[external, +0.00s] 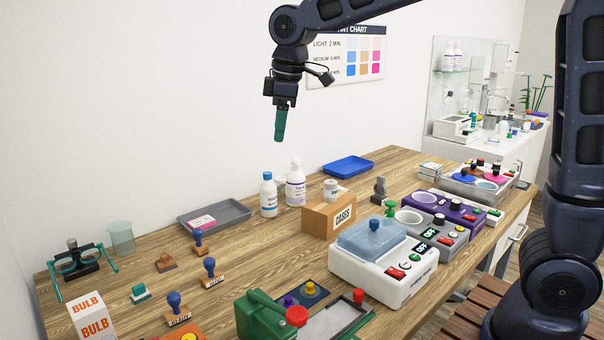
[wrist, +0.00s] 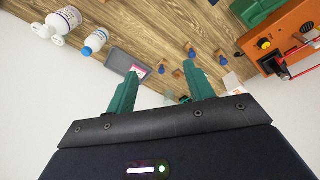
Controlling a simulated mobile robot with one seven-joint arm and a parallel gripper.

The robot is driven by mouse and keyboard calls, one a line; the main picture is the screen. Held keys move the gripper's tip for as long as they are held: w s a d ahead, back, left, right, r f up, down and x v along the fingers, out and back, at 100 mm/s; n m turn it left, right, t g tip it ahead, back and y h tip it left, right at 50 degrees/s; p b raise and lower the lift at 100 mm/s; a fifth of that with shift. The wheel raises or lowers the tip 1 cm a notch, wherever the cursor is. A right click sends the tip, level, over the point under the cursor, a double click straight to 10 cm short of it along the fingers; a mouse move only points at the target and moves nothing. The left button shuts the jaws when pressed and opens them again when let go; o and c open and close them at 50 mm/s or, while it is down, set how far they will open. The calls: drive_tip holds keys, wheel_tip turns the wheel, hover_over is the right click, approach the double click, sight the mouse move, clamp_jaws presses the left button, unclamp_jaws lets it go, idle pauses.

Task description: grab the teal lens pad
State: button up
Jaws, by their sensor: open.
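A small teal piece on a pale base (external: 140,293) lies on the wooden table at the front left in the external view; it looks like the lens pad, though its details are too small to be sure. It stands between the teal trial frame (external: 80,260) and a blue-handled stamp (external: 176,308). I cannot make it out in the wrist view. My gripper (external: 280,138) hangs high above the back of the table, up and to the right of the pad. Its teal fingers are apart in the wrist view (wrist: 162,85), with nothing held between them.
Blue-handled stamps (external: 210,272) stand close by the pad. A grey tray (external: 240,211), white bottles (external: 295,185), a cardboard box (external: 318,220) and a white machine (external: 345,280) stand farther right. A bulb box (external: 92,318) is at the front left.

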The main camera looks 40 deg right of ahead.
drive_tip(key=w+a+f+n, duration=0.2)
drive_tip(key=w+a+f, duration=0.25)
drive_tip(key=a, duration=0.35)
drive_tip(key=n+g, duration=0.2)
drive_tip(key=n, duration=0.5)
hover_over(137, 286)
wheel_tip(137, 286, down, 19)
drive_tip(key=shift+h, duration=0.3)
wheel_tip(137, 286, down, 11)
drive_tip(key=shift+r, duration=0.1)
drive_tip(key=shift+c, duration=0.4)
drive_tip(key=c, duration=1)
